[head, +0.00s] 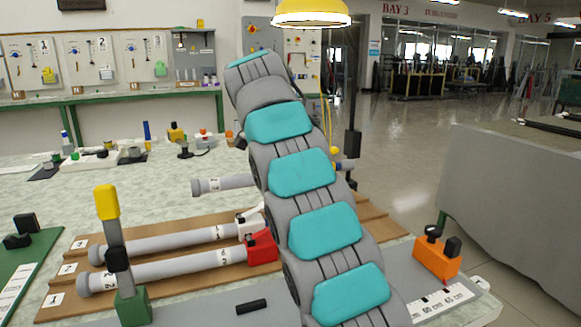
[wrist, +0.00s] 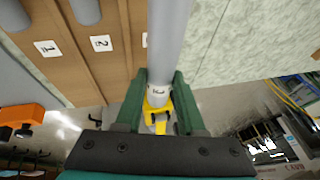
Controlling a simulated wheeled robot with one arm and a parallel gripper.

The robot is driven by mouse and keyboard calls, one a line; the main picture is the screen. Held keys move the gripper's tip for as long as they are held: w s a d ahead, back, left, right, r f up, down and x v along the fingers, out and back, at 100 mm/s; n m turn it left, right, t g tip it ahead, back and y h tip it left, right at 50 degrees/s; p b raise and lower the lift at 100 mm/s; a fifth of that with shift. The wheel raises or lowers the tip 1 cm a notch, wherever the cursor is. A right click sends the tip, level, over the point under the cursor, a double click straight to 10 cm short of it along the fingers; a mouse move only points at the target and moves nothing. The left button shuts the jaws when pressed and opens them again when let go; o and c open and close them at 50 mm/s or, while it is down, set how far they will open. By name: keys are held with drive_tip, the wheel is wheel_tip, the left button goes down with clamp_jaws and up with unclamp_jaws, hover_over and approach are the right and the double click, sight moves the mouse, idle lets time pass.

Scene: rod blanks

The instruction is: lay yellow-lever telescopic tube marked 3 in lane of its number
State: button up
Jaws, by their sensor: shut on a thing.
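My gripper (wrist: 158,102) is shut on a grey telescopic tube (wrist: 170,38), its green fingers on either side of the yellow lever (wrist: 156,128). A small tag on the tube is too small to read surely. In the head view the tube's free end (head: 225,183) sticks out left of my arm; the arm hides the grip. The brown lane board (head: 165,222) has number tags. In the wrist view tags 1 (wrist: 47,48) and 2 (wrist: 101,43) show; a third (wrist: 145,40) is partly covered by the held tube, which overlaps the board's edge. Its height above the board is unclear.
A white-lever tube (head: 170,242) and a red-lever tube (head: 180,268) lie on the board. A yellow-topped post on a green block (head: 132,305) stands at its front left. An orange block (head: 436,258) sits right, by a ruler strip (head: 440,303). Small tools lie behind.

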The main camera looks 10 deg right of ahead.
drive_tip(key=shift+d+f, duration=0.1)
drive_tip(key=shift+f, duration=0.05)
idle(0.3)
drive_tip(key=shift+d+f, duration=0.1)
drive_tip(key=shift+f, duration=0.8)
drive_tip(key=shift+s+a+f, duration=0.1)
drive_tip(key=shift+a+f, duration=0.1)
drive_tip(key=shift+f, duration=2.25)
drive_tip(key=shift+f, duration=0.4)
drive_tip(key=o, duration=1)
drive_tip(key=shift+f+b, duration=0.1)
drive_tip(key=shift+b, duration=0.2)
drive_tip(key=shift+o, duration=0.2)
drive_tip(key=v, duration=0.6)
drive_tip(key=shift+a+r, duration=0.2)
drive_tip(key=shift+r, duration=0.15)
drive_tip(key=shift+s+a+r, duration=0.15)
drive_tip(key=shift+r, duration=0.35)
